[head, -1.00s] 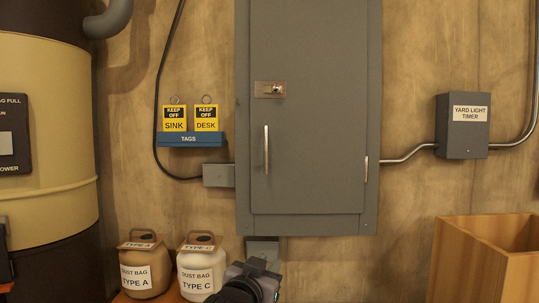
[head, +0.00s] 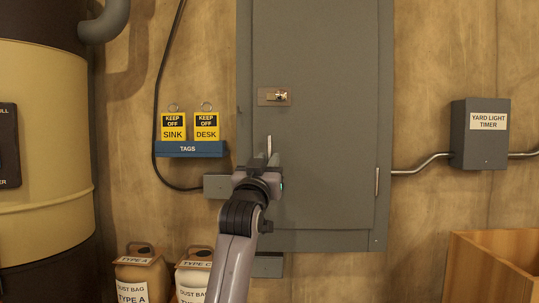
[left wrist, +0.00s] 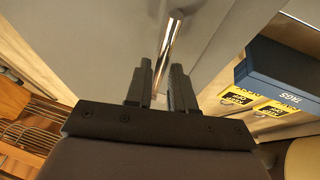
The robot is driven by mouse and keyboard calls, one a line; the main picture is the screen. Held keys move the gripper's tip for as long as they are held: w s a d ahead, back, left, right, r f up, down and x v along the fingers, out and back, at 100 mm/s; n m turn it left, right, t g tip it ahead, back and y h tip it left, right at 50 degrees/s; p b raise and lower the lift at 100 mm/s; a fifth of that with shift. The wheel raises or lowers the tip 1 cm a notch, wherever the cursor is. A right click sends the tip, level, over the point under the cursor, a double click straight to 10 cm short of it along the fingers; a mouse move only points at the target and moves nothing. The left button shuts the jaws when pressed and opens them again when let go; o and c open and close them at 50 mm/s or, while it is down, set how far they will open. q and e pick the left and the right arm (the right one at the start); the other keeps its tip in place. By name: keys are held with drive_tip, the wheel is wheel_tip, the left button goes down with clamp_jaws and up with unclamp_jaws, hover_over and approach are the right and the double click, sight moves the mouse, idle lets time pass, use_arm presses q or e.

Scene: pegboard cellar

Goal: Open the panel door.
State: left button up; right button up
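The grey panel door (head: 320,130) is in the middle of the head view and looks closed. Its upright metal bar handle (head: 269,145) is on the left side of the door, its lower part hidden by my gripper. A small latch plate (head: 274,96) sits above the handle. My left gripper (head: 266,160) is in front of the handle's lower part. In the left wrist view the handle (left wrist: 171,40) runs down between the two fingertips (left wrist: 160,72), which stand apart with a gap around it. My right gripper is not in view.
A blue tag rack (head: 189,150) with two yellow tags hangs left of the panel. A grey timer box (head: 480,134) and conduit are to the right. Dust bag jugs (head: 140,275) stand lower left, a wooden crate (head: 490,262) lower right.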

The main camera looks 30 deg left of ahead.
use_arm(q)
drive_tip(key=shift+x, duration=1.15)
clamp_jaws()
